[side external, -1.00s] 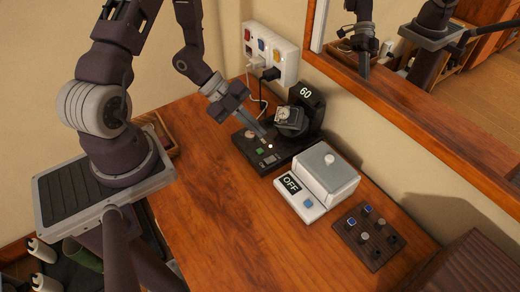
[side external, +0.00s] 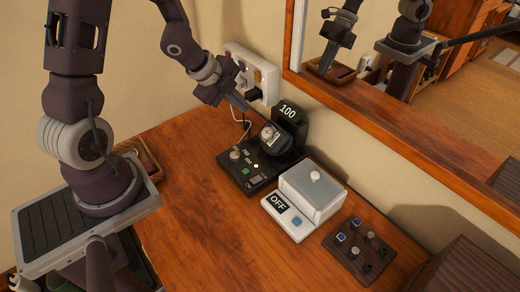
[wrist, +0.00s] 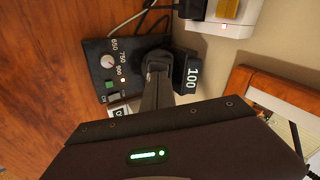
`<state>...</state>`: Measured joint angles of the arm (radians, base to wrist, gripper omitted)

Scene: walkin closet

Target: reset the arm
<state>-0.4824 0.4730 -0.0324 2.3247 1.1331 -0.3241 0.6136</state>
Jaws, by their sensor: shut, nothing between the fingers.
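My gripper (side external: 243,106) is shut and empty, raised above and behind the black watch winder (side external: 240,176) in the side view. In the wrist view its closed fingers (wrist: 157,68) cover part of the winder. The winder holds a watch (side external: 268,137) on a tilted black holder, and its display (side external: 288,111) reads 100. Its base has a knob (wrist: 107,61) with number marks around it, a green button (wrist: 111,84), a small glowing light (wrist: 123,80) and a light-coloured switch.
A white box (side external: 312,190) with an OFF display stands right of the winder, beside a dark panel of knobs (side external: 360,250). A power strip (side external: 252,72) with plugs and cables is on the wall behind. A wood-framed mirror (side external: 400,100) borders the back right. The table's front is clear.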

